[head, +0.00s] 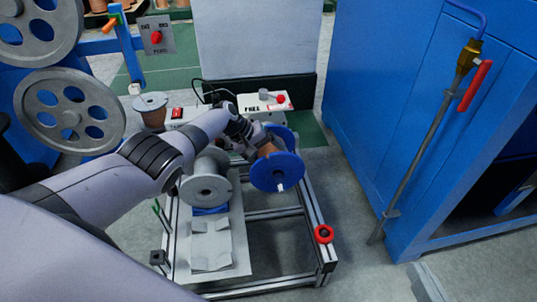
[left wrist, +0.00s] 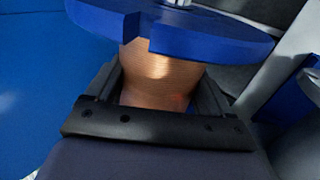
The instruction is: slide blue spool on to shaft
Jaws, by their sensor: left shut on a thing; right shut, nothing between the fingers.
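The blue spool (head: 276,172) has two blue flanges and a copper-wound core, and sits at the right of the metal frame. My left gripper (head: 262,147) reaches over the frame and is shut on the core between the flanges. In the left wrist view its fingers (left wrist: 162,88) flank the copper winding (left wrist: 160,70), below a blue flange (left wrist: 170,28). A light metal shaft tip (head: 281,187) shows at the centre of the near flange; how far the spool sits along the shaft is hidden. My right gripper is not visible.
A grey spool (head: 207,188) stands left of the blue one on the frame (head: 315,225), which has a red knob (head: 324,234). A white control box (head: 265,106) is behind. A blue cabinet (head: 390,100) is at right; large grey pulleys (head: 68,112) are at left.

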